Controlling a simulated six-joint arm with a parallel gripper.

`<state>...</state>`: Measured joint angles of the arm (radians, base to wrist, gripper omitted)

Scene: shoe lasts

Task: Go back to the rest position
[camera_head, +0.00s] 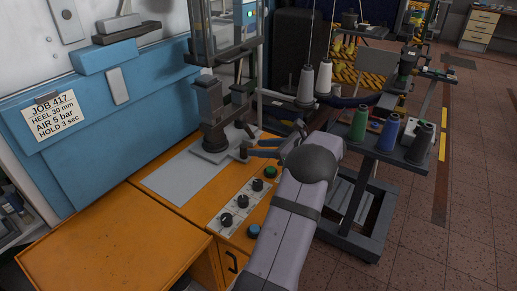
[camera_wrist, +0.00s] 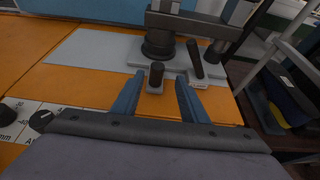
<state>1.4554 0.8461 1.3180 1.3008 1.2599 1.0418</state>
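My gripper (camera_head: 250,147) reaches left over the orange bench, toward the foot of the machine press (camera_head: 213,105). In the wrist view its two blue fingers (camera_wrist: 158,90) are spread apart with nothing held between them. A short dark upright knob (camera_wrist: 157,74) on a small grey block shows between the fingertips in that view. I cannot tell whether the fingers touch it. The press's round dark base (camera_wrist: 158,45) stands just beyond, on a grey plate (camera_wrist: 88,52). My forearm hides part of the bench front in the head view.
A control panel with dials (camera_head: 237,203) lies below my gripper. A blue cabinet (camera_head: 90,115) bearing a job card (camera_head: 55,115) stands at left. A cart with thread cones (camera_head: 388,133) stands close at right. Open floor lies at far right.

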